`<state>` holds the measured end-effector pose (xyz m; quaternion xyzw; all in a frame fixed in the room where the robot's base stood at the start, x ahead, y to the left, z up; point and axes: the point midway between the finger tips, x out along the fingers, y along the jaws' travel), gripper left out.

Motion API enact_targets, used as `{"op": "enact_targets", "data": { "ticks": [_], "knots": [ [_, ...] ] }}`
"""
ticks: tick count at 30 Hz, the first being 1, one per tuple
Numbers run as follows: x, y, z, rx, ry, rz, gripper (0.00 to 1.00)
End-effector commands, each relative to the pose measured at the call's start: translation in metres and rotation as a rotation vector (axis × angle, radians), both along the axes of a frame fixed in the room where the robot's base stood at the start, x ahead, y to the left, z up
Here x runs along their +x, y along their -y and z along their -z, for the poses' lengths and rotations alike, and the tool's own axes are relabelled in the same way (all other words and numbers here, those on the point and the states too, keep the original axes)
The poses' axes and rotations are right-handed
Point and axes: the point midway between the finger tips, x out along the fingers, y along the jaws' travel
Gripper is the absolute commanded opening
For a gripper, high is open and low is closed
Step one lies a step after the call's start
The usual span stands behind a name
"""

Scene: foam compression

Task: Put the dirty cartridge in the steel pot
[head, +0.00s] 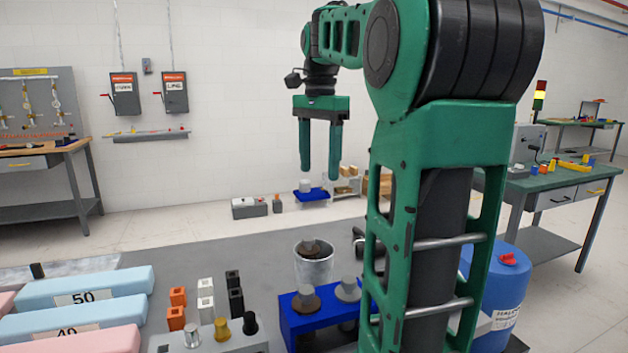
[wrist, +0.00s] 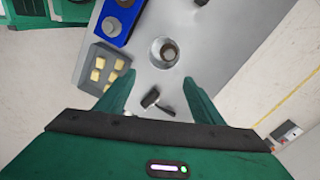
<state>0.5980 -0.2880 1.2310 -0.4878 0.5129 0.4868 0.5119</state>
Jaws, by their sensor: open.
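The steel pot (head: 314,272) stands on the grey bench beside a blue rack (head: 288,325). The blue rack holds a cartridge with a brown-stained flange (head: 306,301) and a plainer grey one (head: 348,289). My gripper (head: 320,175) is open and empty, pointing down, high above the bench. In the wrist view its fingertips (wrist: 158,79) are apart with nothing between them.
A grey tray of yellowish blocks (wrist: 92,80) and a dark hammer-like tool (wrist: 152,99) lie near the pot. Small blocks (head: 205,298) and labelled foam bars (head: 110,285) are at left. A blue drum (head: 508,270) stands at right.

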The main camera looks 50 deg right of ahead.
Motion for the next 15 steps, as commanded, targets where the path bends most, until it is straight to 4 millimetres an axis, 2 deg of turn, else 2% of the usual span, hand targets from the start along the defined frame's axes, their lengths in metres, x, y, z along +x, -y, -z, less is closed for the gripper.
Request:
{"op": "enact_targets", "data": {
  "ticks": [6, 15],
  "knots": [
    [0.0, 0.0, -0.02, 0.0, 0.002, 0.001, 0.61],
    [0.0, 0.0, -0.023, 0.001, 0.0, 0.002, 0.61]
  ]
}}
